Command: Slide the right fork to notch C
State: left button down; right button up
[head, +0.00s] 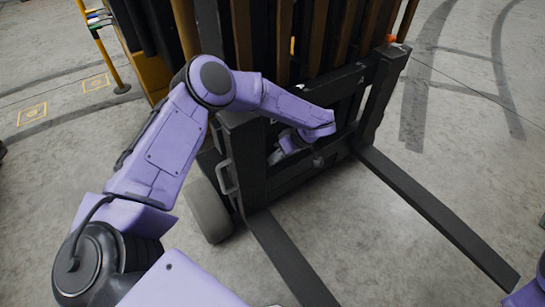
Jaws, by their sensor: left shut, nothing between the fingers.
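A dark forklift carriage (282,178) stands ahead of me with two long flat forks on the floor side. The right fork (437,212) runs from the carriage's right part toward the lower right. The left fork (290,260) runs from its left part to the bottom edge. My left arm reaches over the carriage's left upright. My left gripper (318,160) is at the carriage between the two forks, shut and empty, apart from the right fork. Whether it touches the carriage I cannot tell. My right gripper is out of view.
A grey wheel (208,211) shows left of the carriage. A small orange piece (391,38) sits on the carriage's upper right corner. A yellow post (103,50) stands at the upper left. The concrete floor (360,240) between the forks is clear.

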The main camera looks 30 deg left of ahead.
pick_arm(q)
jog(key=shift+s+a, duration=0.25)
jog(key=shift+s, duration=0.4)
